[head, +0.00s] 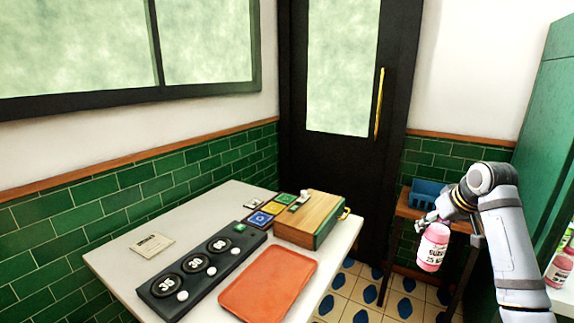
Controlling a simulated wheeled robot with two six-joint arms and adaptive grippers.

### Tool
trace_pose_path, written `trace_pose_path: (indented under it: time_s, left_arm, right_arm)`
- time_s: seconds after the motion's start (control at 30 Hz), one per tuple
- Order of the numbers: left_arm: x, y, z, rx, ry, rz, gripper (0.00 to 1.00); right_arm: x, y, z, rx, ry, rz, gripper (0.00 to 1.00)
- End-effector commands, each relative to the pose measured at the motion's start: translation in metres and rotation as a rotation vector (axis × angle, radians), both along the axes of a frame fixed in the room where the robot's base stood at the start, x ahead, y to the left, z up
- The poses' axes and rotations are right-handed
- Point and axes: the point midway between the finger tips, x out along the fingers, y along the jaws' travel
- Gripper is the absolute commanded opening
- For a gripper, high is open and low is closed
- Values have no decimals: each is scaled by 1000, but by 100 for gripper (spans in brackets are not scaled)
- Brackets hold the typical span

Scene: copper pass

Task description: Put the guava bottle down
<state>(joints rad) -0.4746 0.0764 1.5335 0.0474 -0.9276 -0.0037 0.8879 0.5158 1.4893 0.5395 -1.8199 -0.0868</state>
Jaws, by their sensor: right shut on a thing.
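The pink bottle with a white top part and a dark-lettered label (432,248), which I take for the guava bottle, hangs slightly tilted in my right gripper (428,222). The gripper is shut on its upper end. It is held in the air right of the white table (330,262), in front of a small wooden side table (405,212). Nothing is seen touching its base. My left gripper is not in view.
The white table bears an orange tray (268,284), a dark panel with round dials (172,284), a wooden box (308,217), coloured tiles (271,208) and a paper card (152,244). A blue holder (427,194) stands on the side table. Similar pink bottles (561,268) stand far right.

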Motion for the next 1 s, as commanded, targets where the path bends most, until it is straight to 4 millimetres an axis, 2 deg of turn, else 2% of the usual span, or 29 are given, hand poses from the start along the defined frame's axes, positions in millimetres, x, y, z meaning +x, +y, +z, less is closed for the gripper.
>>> trace_pose_path:
  time_s: [0.03,0.1,0.17,0.3,0.4,0.5,0.6,0.7,1.0]
  left_arm:
    - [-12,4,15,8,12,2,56]
    - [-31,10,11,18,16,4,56]
    - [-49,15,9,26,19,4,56]
    - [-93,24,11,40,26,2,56]
    - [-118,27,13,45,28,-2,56]
    - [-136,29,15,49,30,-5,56]
    - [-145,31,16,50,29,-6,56]
    - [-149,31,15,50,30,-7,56]
    - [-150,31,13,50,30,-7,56]
  right_arm:
    - [-15,13,25,-7,3,70,0]
    - [-39,39,33,-8,5,193,0]
    - [-64,65,40,-6,6,306,0]
    - [-131,127,50,-3,8,570,0]
    - [-174,161,52,0,7,714,0]
    - [-205,182,54,1,4,812,0]
    - [-223,194,55,3,2,866,0]
    - [-230,199,54,3,-2,887,0]
    - [-230,200,53,4,-4,888,0]
